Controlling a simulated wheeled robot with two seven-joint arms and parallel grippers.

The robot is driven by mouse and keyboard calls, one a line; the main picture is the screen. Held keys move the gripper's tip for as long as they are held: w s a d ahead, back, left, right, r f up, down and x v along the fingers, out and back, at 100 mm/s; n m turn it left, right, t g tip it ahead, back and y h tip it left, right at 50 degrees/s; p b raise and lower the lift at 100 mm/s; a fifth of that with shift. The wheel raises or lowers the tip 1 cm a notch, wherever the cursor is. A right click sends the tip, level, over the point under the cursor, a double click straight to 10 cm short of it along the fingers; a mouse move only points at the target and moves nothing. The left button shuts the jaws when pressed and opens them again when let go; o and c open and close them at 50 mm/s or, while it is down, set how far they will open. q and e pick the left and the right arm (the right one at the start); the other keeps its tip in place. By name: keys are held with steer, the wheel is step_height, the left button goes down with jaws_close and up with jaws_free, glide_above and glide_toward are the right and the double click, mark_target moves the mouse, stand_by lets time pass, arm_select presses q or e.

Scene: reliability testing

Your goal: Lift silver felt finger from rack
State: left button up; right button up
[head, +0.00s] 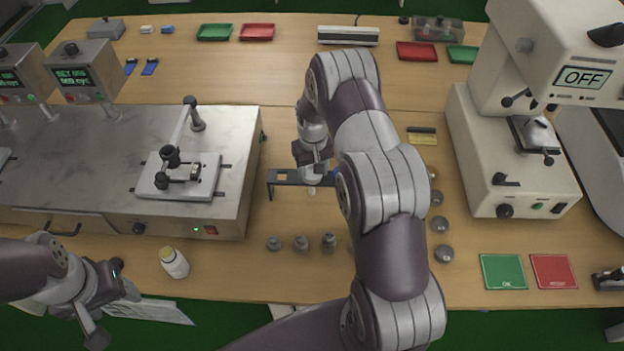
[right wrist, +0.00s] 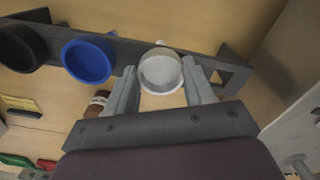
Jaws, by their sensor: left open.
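The silver felt finger (right wrist: 160,72) shows in the right wrist view as a pale round cup at the dark rack (right wrist: 205,65). The two fingers of my right gripper (right wrist: 160,88) stand close against its left and right sides, shut on it. In the head view my right gripper (head: 312,168) points down over the rack (head: 288,183), and a pale tip (head: 311,190) shows below it. Part of the rack is hidden by my right arm. My left gripper (head: 104,308) is open and empty at the lower left, near the table's front edge.
A blue cup (right wrist: 88,60) and a black cup (right wrist: 22,46) sit along the rack. A white bottle (head: 174,263) stands near my left gripper. Several grey knobs (head: 301,243) lie in front of the rack. The steel machine (head: 225,150) is left, the cream machine (head: 500,150) right.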

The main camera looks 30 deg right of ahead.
steer(key=shift+w+r, duration=0.1)
steer(key=shift+r, duration=0.25)
step_height(320, 180, up, 13)
steer(key=b, duration=0.2)
step_height(320, 180, up, 4)
steer(key=r+p, duration=0.1)
steer(key=p, duration=0.1)
glide_above(312, 177)
steer(key=shift+f, duration=0.3)
